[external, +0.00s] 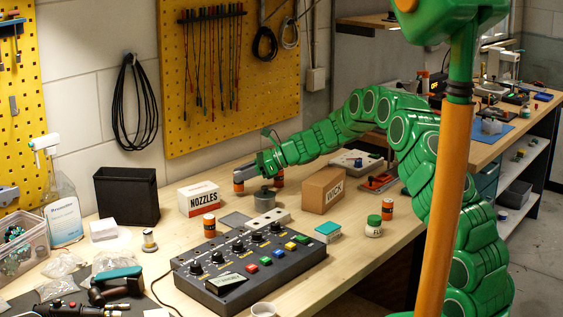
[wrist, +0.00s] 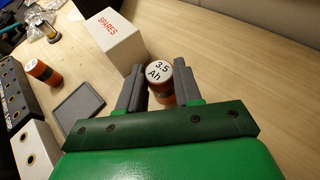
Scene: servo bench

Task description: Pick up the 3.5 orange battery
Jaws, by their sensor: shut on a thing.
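An orange battery with a white top reading 3.5 (wrist: 159,69) stands between the two grey fingers of my gripper (wrist: 158,78) in the wrist view. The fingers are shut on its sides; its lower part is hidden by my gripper. In the external view my gripper (external: 246,173) reaches down at the back of the bench, right of the white box, with the orange battery (external: 238,186) at its fingers. I cannot tell whether the battery touches the bench.
A white box (external: 199,197) stands close by. A grey pot (external: 265,196) and brown box (external: 323,190) are to the right. Other orange batteries stand at the front left (external: 209,226) and right (external: 388,209). A control panel (external: 250,260) fills the front.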

